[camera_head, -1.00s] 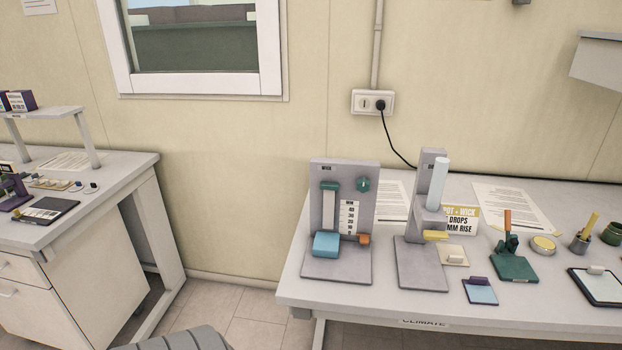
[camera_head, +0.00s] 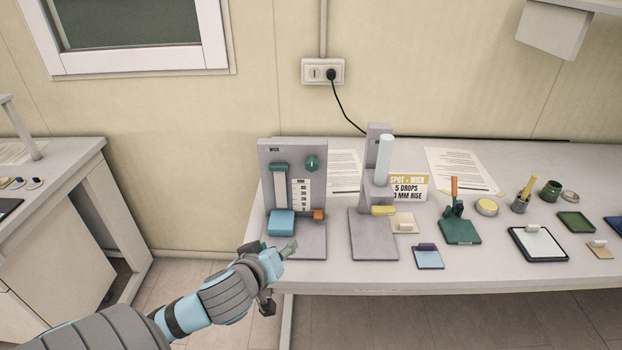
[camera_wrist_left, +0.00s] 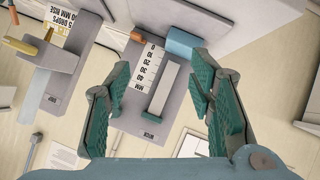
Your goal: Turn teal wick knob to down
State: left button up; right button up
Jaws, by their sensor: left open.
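The teal wick knob (camera_head: 312,163) sits at the upper right of the grey WICK stand's upright board (camera_head: 292,158), above the millimetre scale (camera_head: 301,194). My left gripper (camera_head: 279,272) is in front of the stand's base, at the table's front edge, lower than the knob and apart from it. In the left wrist view my left gripper (camera_wrist_left: 162,87) is open and empty, its green-padded fingers spread on either side of the stand. There the board and scale (camera_wrist_left: 148,68) appear upside down; I cannot make out the knob clearly near the left-hand finger. My right gripper is not in view.
A light blue block (camera_head: 281,222) and an orange block (camera_head: 318,214) sit low on the stand. A second grey stand with a white cylinder (camera_head: 384,160) is close on the right. Papers lie behind. Free room lies left of the table.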

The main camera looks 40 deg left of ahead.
aim_at(311, 167)
pick_arm(q)
jog(key=w+a+r+n+t, duration=0.2)
jog(key=w+r+n+t, duration=0.3)
jog(key=r, duration=0.6)
jog(key=shift+g, duration=0.4)
jog(key=b+x, duration=0.1)
jog(key=x, duration=0.4)
jog(key=b+x, duration=0.1)
jog(key=x, duration=0.4)
jog(key=b+x, duration=0.1)
jog(key=x, duration=0.4)
jog(key=shift+w+d+r+b, duration=0.2)
jog(key=shift+d+r+b, duration=0.1)
jog(key=shift+r, duration=0.1)
jog(key=c, duration=1.2)
